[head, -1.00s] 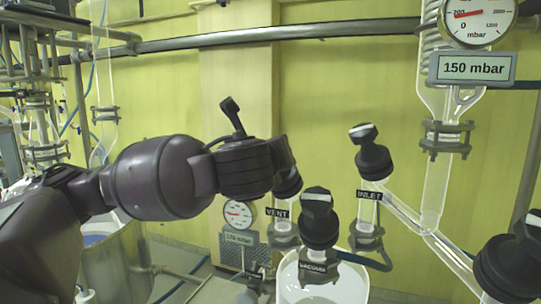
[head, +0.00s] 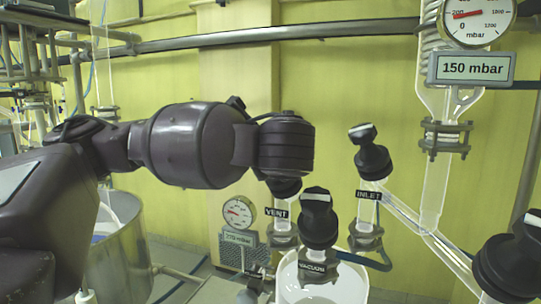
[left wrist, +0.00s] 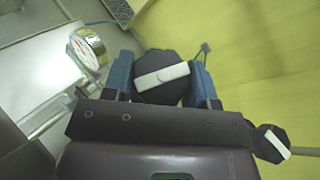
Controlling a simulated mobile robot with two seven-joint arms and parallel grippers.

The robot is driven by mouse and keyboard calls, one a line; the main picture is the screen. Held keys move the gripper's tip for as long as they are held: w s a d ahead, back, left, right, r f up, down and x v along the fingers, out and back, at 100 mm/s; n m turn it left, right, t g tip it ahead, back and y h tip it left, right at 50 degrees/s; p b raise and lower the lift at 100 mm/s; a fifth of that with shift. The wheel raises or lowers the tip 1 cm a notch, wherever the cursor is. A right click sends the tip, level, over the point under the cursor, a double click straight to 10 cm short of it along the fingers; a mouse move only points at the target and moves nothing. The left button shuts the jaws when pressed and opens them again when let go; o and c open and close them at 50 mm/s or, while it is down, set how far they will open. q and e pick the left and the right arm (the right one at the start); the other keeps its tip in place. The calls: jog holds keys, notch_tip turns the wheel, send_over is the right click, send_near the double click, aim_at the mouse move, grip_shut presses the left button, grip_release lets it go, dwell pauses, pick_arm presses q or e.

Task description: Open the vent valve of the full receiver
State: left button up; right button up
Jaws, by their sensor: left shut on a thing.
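The VENT valve has a black knob (head: 285,187), which shows just below my left wrist in the head view, above its VENT label (head: 277,213). In the left wrist view the black knob (left wrist: 158,60) carries a white bar that lies nearly crosswise, slightly tilted. My left gripper (left wrist: 162,80) has its blue fingers on both sides of this knob and is shut on it. The head view hides the fingers behind my wrist. A low gauge (head: 239,212) with a small display stands left of the VENT valve. My right gripper is in neither view.
The INLET knob (head: 373,160) and another black knob (head: 510,268) are farther right. An upper gauge display (head: 471,68) reads 150 mbar. A metal vessel (head: 120,255) stands left.

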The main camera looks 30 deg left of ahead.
pick_arm(q)
jog(key=shift+r+n+g+y, duration=0.1)
jog(key=shift+n+g+y, duration=0.3)
jog(key=shift+n+g, duration=0.95)
